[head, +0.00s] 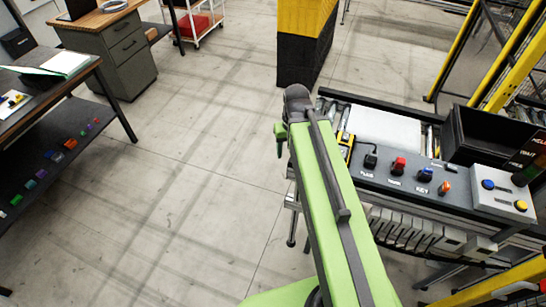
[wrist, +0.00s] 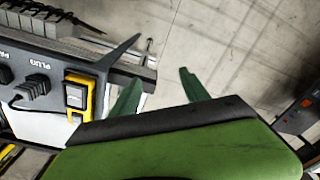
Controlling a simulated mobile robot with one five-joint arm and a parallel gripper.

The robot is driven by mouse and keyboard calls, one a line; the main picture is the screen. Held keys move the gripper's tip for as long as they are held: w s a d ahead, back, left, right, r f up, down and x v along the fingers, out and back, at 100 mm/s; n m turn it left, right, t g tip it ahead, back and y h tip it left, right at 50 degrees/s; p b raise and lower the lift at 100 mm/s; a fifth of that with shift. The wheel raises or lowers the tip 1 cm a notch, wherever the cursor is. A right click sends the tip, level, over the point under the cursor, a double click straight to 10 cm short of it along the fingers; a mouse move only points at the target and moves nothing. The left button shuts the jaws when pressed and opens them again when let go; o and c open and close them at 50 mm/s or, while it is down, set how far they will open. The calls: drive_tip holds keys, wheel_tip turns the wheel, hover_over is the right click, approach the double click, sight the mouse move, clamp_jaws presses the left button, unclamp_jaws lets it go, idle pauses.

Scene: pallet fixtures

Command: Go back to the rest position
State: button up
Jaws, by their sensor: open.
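My gripper (wrist: 160,92) shows in the wrist view with its two green fingers apart and nothing between them. Bare concrete floor lies beyond the fingertips. In the head view my green arm reaches up from the bottom, and part of my gripper (head: 280,140) shows at the far end, left of the pallet fixture's panel. In the wrist view the plug (wrist: 32,90) and a yellow-framed switch (wrist: 77,96) are left of my gripper.
A black bin (head: 490,140) and a button box (head: 503,195) stand at the right. A black and yellow column (head: 305,45) stands at the back. A dark table (head: 60,140) with small coloured items is at the left. The floor (head: 190,160) between is clear.

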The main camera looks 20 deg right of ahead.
drive_tip(key=s+a, duration=0.1)
drive_tip(key=a, duration=0.6)
drive_tip(key=shift+a+n+g, duration=0.15)
drive_tip(key=shift+n+g, duration=0.15)
drive_tip(key=shift+n, duration=0.1)
drive_tip(key=shift+f, duration=0.1)
